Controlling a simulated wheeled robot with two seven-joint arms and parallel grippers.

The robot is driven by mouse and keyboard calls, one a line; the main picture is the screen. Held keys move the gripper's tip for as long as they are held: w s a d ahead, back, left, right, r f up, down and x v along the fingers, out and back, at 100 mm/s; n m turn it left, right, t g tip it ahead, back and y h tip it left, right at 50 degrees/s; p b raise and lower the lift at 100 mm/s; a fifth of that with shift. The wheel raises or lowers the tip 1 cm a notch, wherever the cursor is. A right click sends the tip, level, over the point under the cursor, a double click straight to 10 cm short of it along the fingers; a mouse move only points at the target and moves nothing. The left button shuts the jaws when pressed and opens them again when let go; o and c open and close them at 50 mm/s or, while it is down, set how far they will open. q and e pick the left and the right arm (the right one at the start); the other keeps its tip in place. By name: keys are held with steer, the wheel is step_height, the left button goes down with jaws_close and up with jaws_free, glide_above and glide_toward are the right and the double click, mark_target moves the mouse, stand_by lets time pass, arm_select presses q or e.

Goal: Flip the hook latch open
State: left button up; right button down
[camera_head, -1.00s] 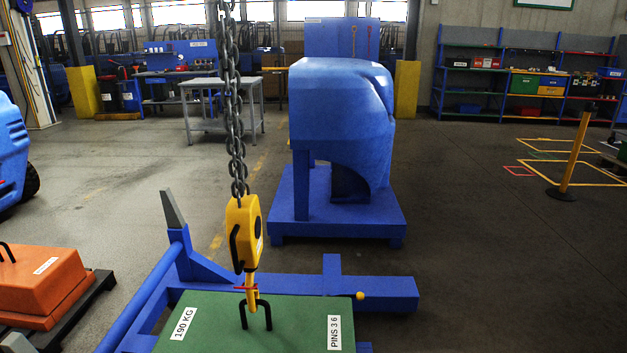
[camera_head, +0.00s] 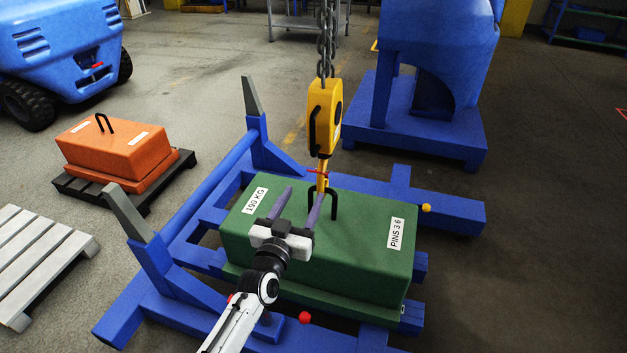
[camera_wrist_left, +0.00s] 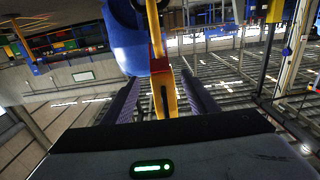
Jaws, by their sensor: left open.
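The yellow hook (camera_head: 323,178) hangs at the lower end of a yellow hook block (camera_head: 320,112), with its tip by the black handle (camera_head: 334,204) of a green weight. A small red latch (camera_head: 317,171) is on the hook, and the latch also shows in the left wrist view (camera_wrist_left: 158,72). My left gripper (camera_head: 304,192) is open, just in front of and left of the hook. In the left wrist view, the yellow hook (camera_wrist_left: 165,95) appears between the two fingers. I cannot tell whether a finger touches it. My right gripper is out of view.
The green weight (camera_head: 300,250) sits on a blue frame (camera_head: 455,210) with grey-tipped uprights. A chain (camera_head: 327,50) holds the block. An orange weight (camera_head: 125,152) and a pale pallet (camera_head: 35,260) are at left. Open floor lies at right.

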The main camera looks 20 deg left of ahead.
arm_select(q)
steer(key=w+b, duration=0.6)
steer(key=w, duration=0.3)
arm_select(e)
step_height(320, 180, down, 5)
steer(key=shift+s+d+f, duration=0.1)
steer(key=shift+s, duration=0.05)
